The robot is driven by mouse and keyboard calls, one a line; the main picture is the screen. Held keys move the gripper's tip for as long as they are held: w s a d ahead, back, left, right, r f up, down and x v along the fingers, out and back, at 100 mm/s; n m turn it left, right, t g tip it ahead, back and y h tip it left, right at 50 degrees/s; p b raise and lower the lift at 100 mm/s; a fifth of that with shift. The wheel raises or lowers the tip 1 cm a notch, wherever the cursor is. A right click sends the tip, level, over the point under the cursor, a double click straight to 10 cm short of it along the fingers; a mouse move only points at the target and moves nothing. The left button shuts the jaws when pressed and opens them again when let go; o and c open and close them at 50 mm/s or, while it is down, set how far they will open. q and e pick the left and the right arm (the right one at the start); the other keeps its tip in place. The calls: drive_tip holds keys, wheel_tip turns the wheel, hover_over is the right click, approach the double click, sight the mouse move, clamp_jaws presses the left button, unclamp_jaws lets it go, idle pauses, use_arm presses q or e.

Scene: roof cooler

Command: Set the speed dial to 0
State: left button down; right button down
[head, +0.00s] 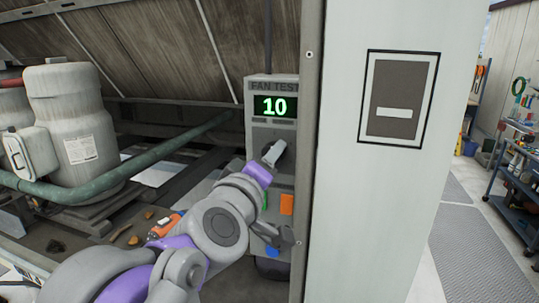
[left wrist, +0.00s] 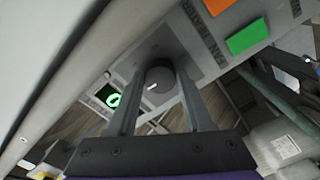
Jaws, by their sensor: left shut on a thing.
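The grey fan test panel (head: 258,94) stands in the middle of the head view. Its display (head: 274,106) reads 10 in green. The round dark speed dial (left wrist: 160,80) sits on the panel face below the display. My left gripper (head: 273,153) reaches it from the lower left and hides much of it in the head view. In the left wrist view its two fingers (left wrist: 160,95) stand on either side of the dial, shut on it. A short white mark shows on the dial. My right gripper is in neither view.
An orange button (head: 287,204) and a green button (left wrist: 247,37) sit on the panel below the dial. A pale post with a switch plate (head: 401,98) stands close on the right. A green pipe (head: 130,168) and grey tanks (head: 75,110) are at the left.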

use_arm(q)
drive_tip(key=shift+n, duration=0.6)
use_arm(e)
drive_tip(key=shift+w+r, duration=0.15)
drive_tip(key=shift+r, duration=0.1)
use_arm(q)
drive_tip(key=shift+c, duration=1.5)
unclamp_jaws()
drive_tip(key=shift+s, duration=0.1)
drive_tip(key=b+v, duration=0.2)
drive_tip(key=v, duration=0.8)
drive_tip(key=shift+s+a, duration=0.15)
drive_tip(key=shift+s, duration=0.2)
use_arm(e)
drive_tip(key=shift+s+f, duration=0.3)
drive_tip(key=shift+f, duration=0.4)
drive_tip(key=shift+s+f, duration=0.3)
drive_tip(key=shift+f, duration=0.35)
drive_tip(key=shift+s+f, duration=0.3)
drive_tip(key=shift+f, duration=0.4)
